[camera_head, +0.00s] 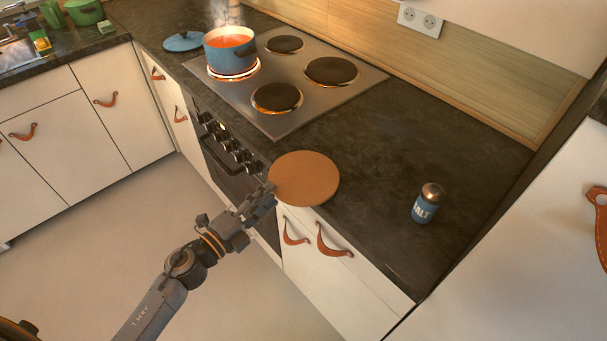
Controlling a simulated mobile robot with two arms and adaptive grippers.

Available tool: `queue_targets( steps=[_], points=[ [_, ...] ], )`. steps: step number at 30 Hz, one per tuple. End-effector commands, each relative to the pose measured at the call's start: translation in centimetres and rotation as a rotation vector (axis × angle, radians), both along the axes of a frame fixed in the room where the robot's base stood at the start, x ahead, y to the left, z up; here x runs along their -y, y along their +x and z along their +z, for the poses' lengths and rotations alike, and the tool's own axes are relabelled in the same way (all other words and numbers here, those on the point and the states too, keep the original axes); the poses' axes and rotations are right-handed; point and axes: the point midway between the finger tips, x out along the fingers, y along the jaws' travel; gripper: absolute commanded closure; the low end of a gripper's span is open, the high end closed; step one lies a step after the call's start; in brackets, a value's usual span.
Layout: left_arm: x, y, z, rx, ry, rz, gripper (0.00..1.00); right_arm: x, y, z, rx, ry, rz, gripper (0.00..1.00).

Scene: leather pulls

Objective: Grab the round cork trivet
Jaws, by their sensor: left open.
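The round cork trivet (306,179) is a flat brown disc on the dark countertop, near its front edge and to the right of the oven. Its front left rim appears to reach the counter edge. My left gripper (267,190) is open, with its fingertips close to the left rim of the trivet. I cannot tell whether they touch it. My right gripper is not in view.
A blue pot (230,52) with orange contents stands on a glowing burner of the stove (310,100). A blue lid (184,41) lies behind left. A salt shaker (426,203) stands to the right of the trivet. The counter (390,150) between them is clear.

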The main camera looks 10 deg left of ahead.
Motion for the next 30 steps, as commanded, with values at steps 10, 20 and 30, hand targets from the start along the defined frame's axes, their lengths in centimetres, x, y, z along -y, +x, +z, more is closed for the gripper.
queue_targets(
  steps=[10,20,30],
  points=[
    [2.2,3.2,-0.1,0.0,-0.002,0.0,0.55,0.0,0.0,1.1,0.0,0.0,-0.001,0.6],
    [2.2,3.2,-0.1,0.0,-0.002,0.0,0.83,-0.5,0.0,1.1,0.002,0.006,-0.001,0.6],
    [2.1,3.2,-0.1,0.001,-0.003,0.0,1.0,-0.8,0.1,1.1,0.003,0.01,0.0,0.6]
  ],
)
